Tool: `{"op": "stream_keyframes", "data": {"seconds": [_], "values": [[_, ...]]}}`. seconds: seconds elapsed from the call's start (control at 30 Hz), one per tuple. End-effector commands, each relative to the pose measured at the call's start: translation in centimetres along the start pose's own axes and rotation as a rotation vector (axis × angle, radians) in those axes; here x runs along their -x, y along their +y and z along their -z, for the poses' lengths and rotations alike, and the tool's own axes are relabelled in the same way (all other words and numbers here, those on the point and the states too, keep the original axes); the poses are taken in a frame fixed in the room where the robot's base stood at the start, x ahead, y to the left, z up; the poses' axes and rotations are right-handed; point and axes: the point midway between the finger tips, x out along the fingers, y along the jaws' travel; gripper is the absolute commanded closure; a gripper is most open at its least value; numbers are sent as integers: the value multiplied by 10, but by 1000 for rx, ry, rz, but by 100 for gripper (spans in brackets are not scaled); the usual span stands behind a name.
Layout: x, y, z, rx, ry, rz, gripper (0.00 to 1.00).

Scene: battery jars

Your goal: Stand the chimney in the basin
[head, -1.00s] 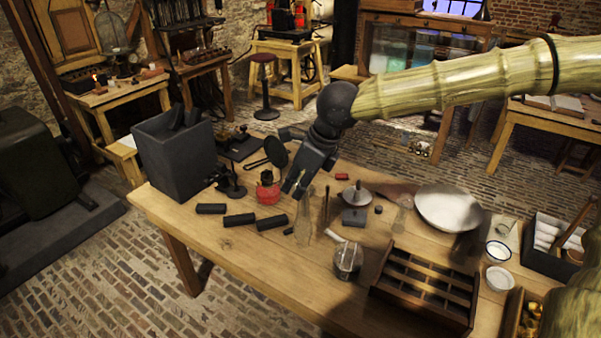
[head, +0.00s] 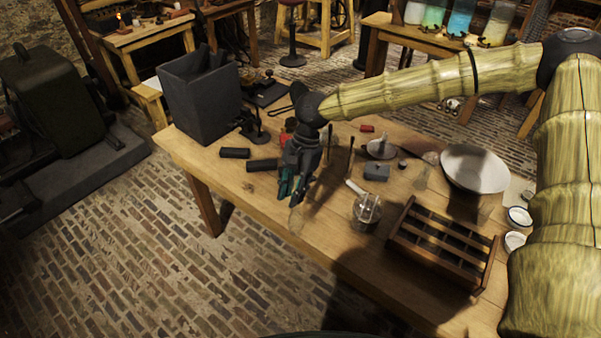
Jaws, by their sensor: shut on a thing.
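My gripper (head: 291,195) points down over the front edge of the table, left of the middle. Its teal-tinted fingers are shut on a clear glass piece, apparently the chimney (head: 296,219), whose lower part shows below the fingertips. The glass is faint, so its exact outline and tilt are hard to tell.
A grey block (head: 376,172) and upright thin rods stand behind. Black cylinders (head: 235,153) and a tall grey box (head: 203,100) are on the left.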

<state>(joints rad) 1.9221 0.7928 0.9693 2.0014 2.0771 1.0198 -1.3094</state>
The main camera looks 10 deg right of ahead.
Motion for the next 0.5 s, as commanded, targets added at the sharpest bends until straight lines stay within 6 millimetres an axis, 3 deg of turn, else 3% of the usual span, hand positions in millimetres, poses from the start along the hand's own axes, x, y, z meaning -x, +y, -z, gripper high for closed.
{"op": "stream_keyframes", "data": {"seconds": [0.03,0.2,0.5], "values": [[-15,-3,-1,76,-2,-37,100],[-51,-9,-2,340,-1,-145,100],[-91,-16,-2,627,1,-262,100]]}}
